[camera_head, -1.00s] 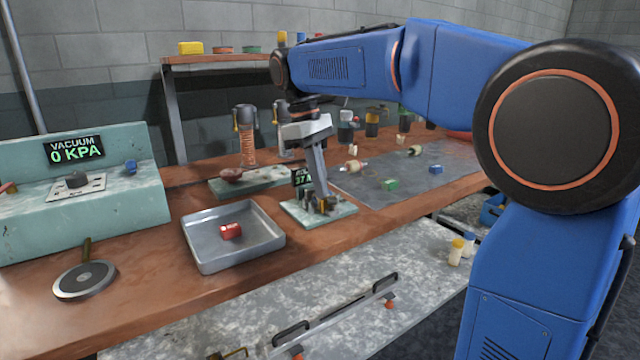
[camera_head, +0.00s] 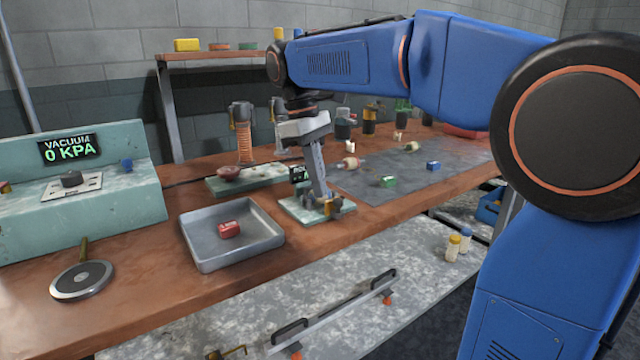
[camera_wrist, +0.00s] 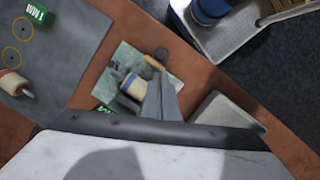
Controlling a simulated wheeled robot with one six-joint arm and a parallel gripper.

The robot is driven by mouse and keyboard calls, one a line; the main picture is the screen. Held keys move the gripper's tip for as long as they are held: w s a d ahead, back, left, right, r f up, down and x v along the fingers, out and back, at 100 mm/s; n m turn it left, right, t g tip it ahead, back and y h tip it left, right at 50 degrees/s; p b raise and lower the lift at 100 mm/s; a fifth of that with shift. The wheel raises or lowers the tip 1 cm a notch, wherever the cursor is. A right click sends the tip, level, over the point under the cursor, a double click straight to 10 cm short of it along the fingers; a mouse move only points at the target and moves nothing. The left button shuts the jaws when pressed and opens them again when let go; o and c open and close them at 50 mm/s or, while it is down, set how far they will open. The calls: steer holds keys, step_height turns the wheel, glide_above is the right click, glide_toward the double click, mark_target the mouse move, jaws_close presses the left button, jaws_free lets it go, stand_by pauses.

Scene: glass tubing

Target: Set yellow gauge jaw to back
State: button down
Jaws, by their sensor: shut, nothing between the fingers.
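The gauge stands on a pale green base plate (camera_head: 345,207) on the bench, with a small dark display (camera_head: 299,173) behind it. A yellow-brass jaw piece (camera_head: 331,207) shows at the right of my fingertips; in the wrist view a yellowish piece (camera_wrist: 153,62) lies just beyond them. A pale cylinder (camera_wrist: 133,88) on the gauge shows left of the fingers. My gripper (camera_head: 319,192) points down over the gauge, shut and empty, its tips close to the jaw. I cannot tell whether they touch it. The fingers hide part of the gauge.
A grey tray (camera_head: 200,258) with a red block (camera_head: 229,230) stands left of the gauge. A grey mat (camera_head: 385,168) with a green block (camera_head: 387,182) and other small parts lies to the right. A teal vacuum console (camera_head: 140,205) stands far left.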

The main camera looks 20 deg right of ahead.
steer(key=shift+w+a+r, duration=0.85)
steer(key=shift+w+r, duration=0.05)
steer(key=shift+w, duration=0.15)
steer(key=v, duration=0.8)
steer(key=shift+s+r, duration=0.2)
steer(key=shift+r, duration=0.05)
